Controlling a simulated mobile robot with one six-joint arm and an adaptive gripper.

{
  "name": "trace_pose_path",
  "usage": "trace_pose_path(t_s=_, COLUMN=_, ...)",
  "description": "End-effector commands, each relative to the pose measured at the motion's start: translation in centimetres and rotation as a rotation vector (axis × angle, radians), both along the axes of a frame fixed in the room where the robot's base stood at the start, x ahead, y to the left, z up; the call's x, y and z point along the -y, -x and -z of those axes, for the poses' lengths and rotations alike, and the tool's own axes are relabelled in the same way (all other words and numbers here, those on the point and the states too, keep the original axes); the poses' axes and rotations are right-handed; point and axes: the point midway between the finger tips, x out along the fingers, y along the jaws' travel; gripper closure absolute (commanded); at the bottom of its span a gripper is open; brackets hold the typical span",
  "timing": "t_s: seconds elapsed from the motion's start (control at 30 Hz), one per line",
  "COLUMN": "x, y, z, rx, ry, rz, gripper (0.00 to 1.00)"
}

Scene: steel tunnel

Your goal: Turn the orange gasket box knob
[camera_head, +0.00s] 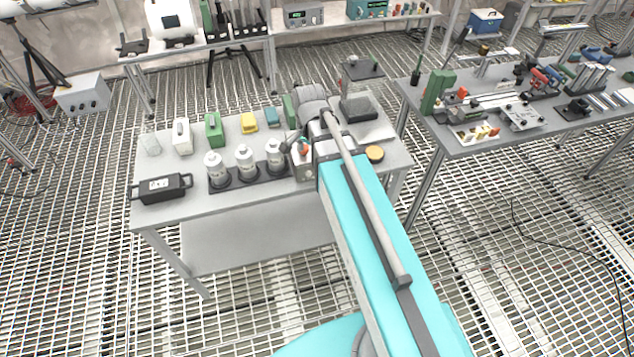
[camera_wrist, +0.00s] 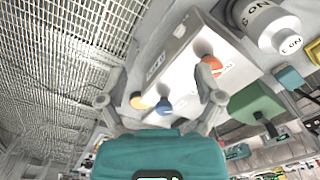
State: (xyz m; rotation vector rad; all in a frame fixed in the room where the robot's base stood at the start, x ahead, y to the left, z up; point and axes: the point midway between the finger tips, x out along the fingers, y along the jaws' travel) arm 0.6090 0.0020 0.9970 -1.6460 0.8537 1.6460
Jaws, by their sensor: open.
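The gasket box is a pale box (camera_wrist: 182,42) with lettering on its face, in the middle of the wrist view. Its orange knob (camera_wrist: 211,63) shows beside the tip of my right-hand finger; I cannot tell whether they touch. A blue knob (camera_wrist: 163,106) sits lower on the same face. My gripper (camera_wrist: 157,88) is open, its two fingers spread wide and nothing held between them. In the head view the box (camera_head: 302,173) stands on the near table, partly hidden by my arm, with the orange knob (camera_head: 303,147) near my gripper (camera_head: 297,143).
Three white bottles (camera_head: 245,162) stand in a dark rack left of the box. A black handled case (camera_head: 161,188) lies at the table's left end. A yellow-topped round tin (camera_head: 375,153) is right of my arm. A second table (camera_head: 470,140) with tools stands to the right.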

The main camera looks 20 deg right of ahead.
Motion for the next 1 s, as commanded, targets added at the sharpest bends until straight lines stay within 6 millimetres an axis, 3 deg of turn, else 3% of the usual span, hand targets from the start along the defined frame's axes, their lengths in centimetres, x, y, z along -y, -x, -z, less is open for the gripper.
trace_pose_path(t_s=1.0, x=0.1, y=5.2, z=4.5, rx=0.000, ry=0.000, rz=-0.673, gripper=0.15)
